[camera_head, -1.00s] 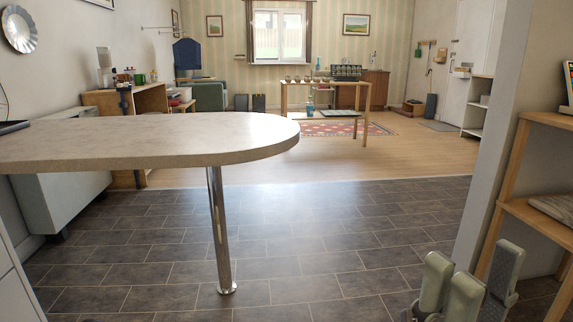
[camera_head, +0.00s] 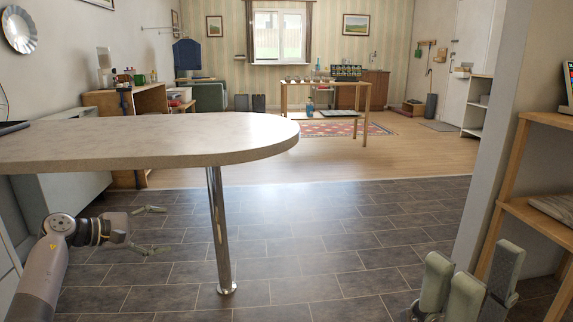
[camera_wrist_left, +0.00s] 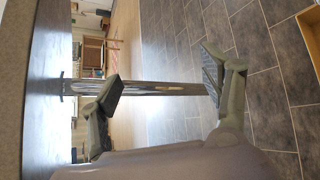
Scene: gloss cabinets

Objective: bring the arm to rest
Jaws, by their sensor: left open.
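My left gripper (camera_head: 158,230) is open and empty in the head view, held in front of and below the counter at the left, over the dark tiles. Its arm comes in from the bottom left edge. In the left wrist view the two fingers of the left gripper (camera_wrist_left: 162,77) stand wide apart with nothing between them. The counter's metal leg shows beyond them. Grey-green finger-like parts of my right gripper (camera_head: 470,278) show at the bottom right of the head view, partly cut off; whether it is open or shut is unclear.
A rounded counter (camera_head: 150,142) on a shiny metal leg (camera_head: 219,235) reaches in from the left. A wooden shelf (camera_head: 540,215) and a wall edge (camera_head: 495,130) stand at the right. The tiled floor (camera_head: 330,250) between is clear.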

